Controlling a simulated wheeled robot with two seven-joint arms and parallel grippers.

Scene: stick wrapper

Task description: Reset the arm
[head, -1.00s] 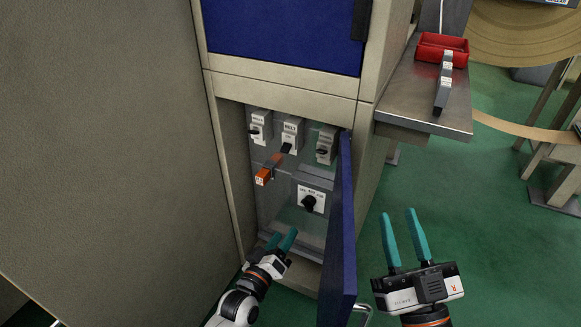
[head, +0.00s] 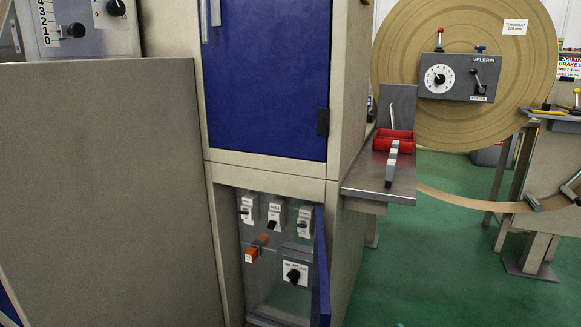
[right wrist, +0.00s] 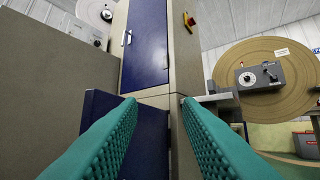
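My right gripper (right wrist: 158,103) shows in the right wrist view as two teal ridged fingers, spread apart with nothing between them. It points at the front of the cabinet. My left gripper is out of view. In the head view, the lower cabinet compartment (head: 278,256) holds several grey switches and a black rotary knob (head: 294,275). An orange lever (head: 255,249) sits at the left of the compartment. The compartment's blue door (head: 321,270) stands open on the right side, and its broad blue face (right wrist: 147,140) shows in the right wrist view.
A metal shelf (head: 367,183) with a red tray (head: 393,140) juts from the cabinet's right side. A large brown roll (head: 400,50) with a dial box (head: 461,78) stands behind. A grey panel (head: 110,180) fills the left. Green floor (head: 430,260) is open at the right.

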